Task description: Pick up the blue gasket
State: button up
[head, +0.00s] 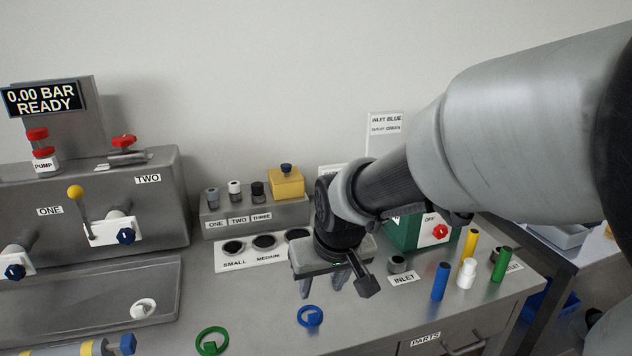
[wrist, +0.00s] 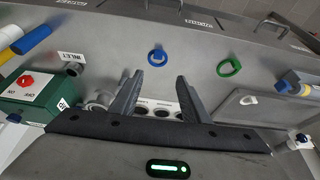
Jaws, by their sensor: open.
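The blue gasket (head: 310,317), a small ring with a raised tab, lies flat on the grey bench near its front. It also shows in the wrist view (wrist: 157,58), beyond my fingertips and roughly centred between them. My gripper (head: 334,287) points down above the bench, behind the gasket in the head view. Its two fingers are apart with nothing between them, as the wrist view also shows (wrist: 159,84). The gasket is clear of the fingers and fully visible.
A green gasket (head: 212,341) lies to the left. Blue (head: 440,281), white and yellow cylinders stand right by the inlet fitting (head: 397,264). Behind are the size board (head: 232,262), a grey block (head: 222,222) with knobs and a green box (head: 405,234). Bench around the blue gasket is clear.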

jog(key=f, duration=0.2)
jog(key=b, duration=0.2)
send_over(314, 315)
jog(key=s, duration=0.3)
notch_tip(314, 315, down, 10)
jog(key=shift+w+d+r, duration=0.1)
jog(key=shift+w+d, duration=0.05)
jog(key=shift+b+x, duration=0.4)
jog(key=shift+x, duration=2.55)
jog(key=shift+w+d, duration=0.1)
jog(key=shift+c, duration=0.2)
grip_shut()
